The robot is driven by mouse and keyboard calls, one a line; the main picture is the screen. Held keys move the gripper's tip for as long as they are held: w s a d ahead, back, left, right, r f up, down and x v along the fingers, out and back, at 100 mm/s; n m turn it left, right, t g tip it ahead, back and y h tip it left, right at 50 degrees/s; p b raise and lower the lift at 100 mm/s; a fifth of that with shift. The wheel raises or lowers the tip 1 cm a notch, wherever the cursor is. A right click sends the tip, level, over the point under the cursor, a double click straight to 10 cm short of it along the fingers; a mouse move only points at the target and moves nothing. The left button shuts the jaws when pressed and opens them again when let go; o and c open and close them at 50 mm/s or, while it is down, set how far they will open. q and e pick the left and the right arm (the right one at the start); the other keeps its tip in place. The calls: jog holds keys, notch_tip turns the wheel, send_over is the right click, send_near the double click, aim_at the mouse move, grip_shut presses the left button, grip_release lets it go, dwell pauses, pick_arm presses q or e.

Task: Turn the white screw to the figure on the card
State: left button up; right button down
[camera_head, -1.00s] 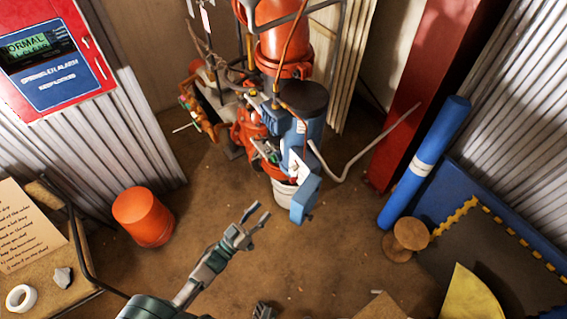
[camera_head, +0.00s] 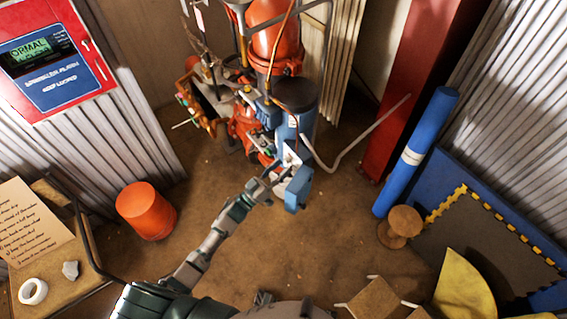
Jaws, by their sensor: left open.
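My left gripper (camera_head: 279,175) is open and reaches to the lower part of the pipe assembly. Its fingertips are at or just in front of a small white plate (camera_head: 291,157) beside a blue box (camera_head: 298,188). I cannot tell whether they touch it. The white screw is too small to make out, or is hidden by the fingers. A handwritten card (camera_head: 28,222) leans on the small table at the left; its writing is too small to read surely. My right gripper does not show.
The red riser pipe (camera_head: 272,40) and a blue cylinder (camera_head: 295,95) stand behind. An orange bucket (camera_head: 146,211) is on the floor at left. A blue roll (camera_head: 418,150) and spool (camera_head: 400,226) stand right. The middle floor is bare.

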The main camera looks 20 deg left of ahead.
aim_at(288, 160)
pick_arm(q)
jog(key=shift+w+d+r, duration=0.1)
jog(key=shift+w+r, duration=0.1)
jog(key=shift+w, duration=0.3)
jog(key=shift+w+r, duration=0.2)
jog(key=shift+w, duration=0.25)
jog(key=c, duration=0.7)
jog(key=shift+s+d+r, duration=0.1)
jog(key=shift+d, duration=0.05)
grip_shut()
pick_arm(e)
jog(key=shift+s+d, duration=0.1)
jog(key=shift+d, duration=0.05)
pick_arm(q)
jog(key=shift+d, duration=0.1)
jog(key=shift+m, duration=0.4)
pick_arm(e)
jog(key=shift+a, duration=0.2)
